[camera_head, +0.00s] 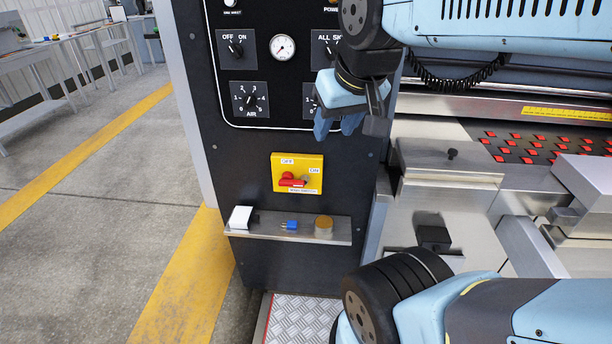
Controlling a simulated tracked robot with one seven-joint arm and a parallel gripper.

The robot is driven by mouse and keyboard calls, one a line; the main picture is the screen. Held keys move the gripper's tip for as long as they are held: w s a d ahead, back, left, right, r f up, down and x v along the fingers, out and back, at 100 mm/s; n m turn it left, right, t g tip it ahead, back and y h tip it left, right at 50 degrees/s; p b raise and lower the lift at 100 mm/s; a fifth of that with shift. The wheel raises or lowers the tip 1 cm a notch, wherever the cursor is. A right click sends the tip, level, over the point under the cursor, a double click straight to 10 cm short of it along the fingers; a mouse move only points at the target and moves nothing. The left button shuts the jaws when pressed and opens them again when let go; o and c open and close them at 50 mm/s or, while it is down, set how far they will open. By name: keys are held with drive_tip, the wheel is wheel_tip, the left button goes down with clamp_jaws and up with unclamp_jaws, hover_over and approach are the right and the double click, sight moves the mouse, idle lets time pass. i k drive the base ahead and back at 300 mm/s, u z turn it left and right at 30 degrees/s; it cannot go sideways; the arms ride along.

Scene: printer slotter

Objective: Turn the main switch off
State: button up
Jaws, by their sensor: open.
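The main switch is a red handle (292,180) on a yellow plate (313,163) low on the dark control panel. The plate has an OFF label at its top and an ON label at its right. The red handle lies roughly horizontal, its grey end towards the ON side. My gripper (338,128) is above and to the right of the switch, apart from it, with its blue fingers pointing down. It is open, and I see nothing between the fingers. My gripper hides part of the lower right dial.
A metal shelf (262,229) below the switch holds a white item (240,217), a small blue item (290,225) and a brownish round item (323,226). Dials and a gauge (282,47) sit above. Machine metalwork (447,160) stands close on the right. The floor left is clear.

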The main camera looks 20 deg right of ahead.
sight(287, 180)
drive_tip(key=z, duration=0.2)
drive_tip(key=k, duration=0.85)
drive_tip(key=z, duration=0.7)
drive_tip(key=i, duration=1)
drive_tip(key=u, duration=0.1)
